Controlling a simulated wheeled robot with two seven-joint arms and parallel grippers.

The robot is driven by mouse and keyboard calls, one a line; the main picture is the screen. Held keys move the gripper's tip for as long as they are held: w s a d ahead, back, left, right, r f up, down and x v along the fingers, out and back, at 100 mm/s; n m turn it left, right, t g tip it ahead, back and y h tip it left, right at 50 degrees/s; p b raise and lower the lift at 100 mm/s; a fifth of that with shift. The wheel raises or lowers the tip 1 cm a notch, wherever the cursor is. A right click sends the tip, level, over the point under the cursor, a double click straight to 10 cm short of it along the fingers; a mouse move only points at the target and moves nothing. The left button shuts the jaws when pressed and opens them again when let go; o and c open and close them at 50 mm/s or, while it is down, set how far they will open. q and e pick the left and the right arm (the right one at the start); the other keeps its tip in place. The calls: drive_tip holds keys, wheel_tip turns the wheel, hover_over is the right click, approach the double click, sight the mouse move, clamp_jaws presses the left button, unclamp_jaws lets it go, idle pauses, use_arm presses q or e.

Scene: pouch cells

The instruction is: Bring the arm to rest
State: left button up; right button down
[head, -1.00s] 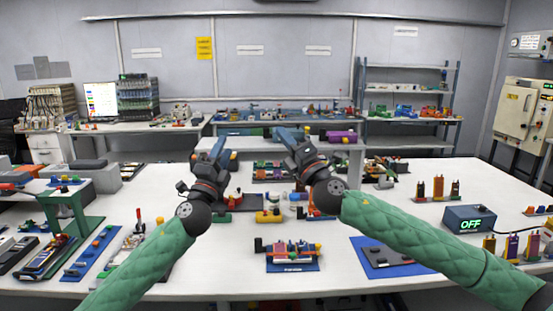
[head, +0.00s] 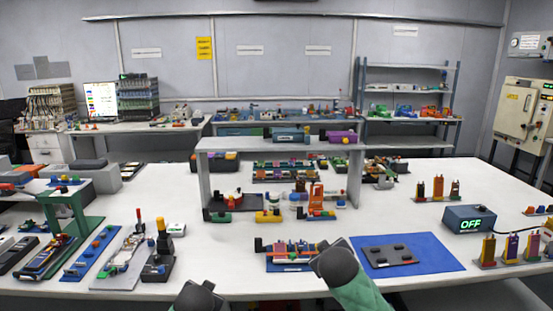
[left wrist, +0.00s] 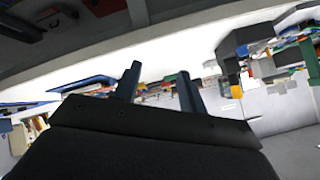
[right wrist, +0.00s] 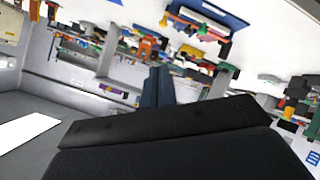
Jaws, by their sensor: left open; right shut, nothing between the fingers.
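In the head view both my arms are low at the front edge of the table, and only dark arm parts and a green sleeve show there. My left gripper (left wrist: 158,85) shows in the left wrist view with its two fingers apart and nothing between them. My right gripper (right wrist: 158,86) shows in the right wrist view with its fingers together and nothing held. Neither gripper's fingers show in the head view. Both wrist views are tilted.
The white table (head: 220,255) holds a blue mat (head: 445,251) at front right, a small fixture (head: 290,257) at front centre and a box reading OFF (head: 470,219). A raised shelf (head: 280,143) stands at the back.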

drive_tip(key=s+d+f+m+g+y, duration=0.1)
drive_tip(key=s+f+m+g, duration=0.15)
drive_tip(key=s+f, duration=0.85)
drive_tip(key=s+d+f+m+g, duration=0.1)
drive_tip(key=s+f+g, duration=0.2)
drive_tip(key=s+f, duration=0.85)
use_arm(q)
drive_tip(key=s+d+f+n+g, duration=0.1)
drive_tip(key=s+f+g, duration=0.1)
drive_tip(key=s+f, duration=0.8)
drive_tip(key=s+d+f+g+h, duration=0.1)
drive_tip(key=s+d+f+g, duration=0.1)
drive_tip(key=s+f, duration=0.8)
drive_tip(key=s+d+f+n+g+h, duration=0.1)
drive_tip(key=s+f+g, duration=0.3)
drive_tip(key=s+f, duration=0.6)
drive_tip(key=s, duration=0.9)
drive_tip(key=shift+d+n, duration=0.3)
use_arm(e)
drive_tip(key=s+f+m+g, duration=0.1)
drive_tip(key=s+f+g, duration=0.4)
drive_tip(key=s+f, duration=1.4)
drive_tip(key=s, duration=0.3)
drive_tip(key=shift+a+y, duration=0.35)
drive_tip(key=shift+y, duration=0.05)
use_arm(q)
drive_tip(key=shift+s, duration=0.1)
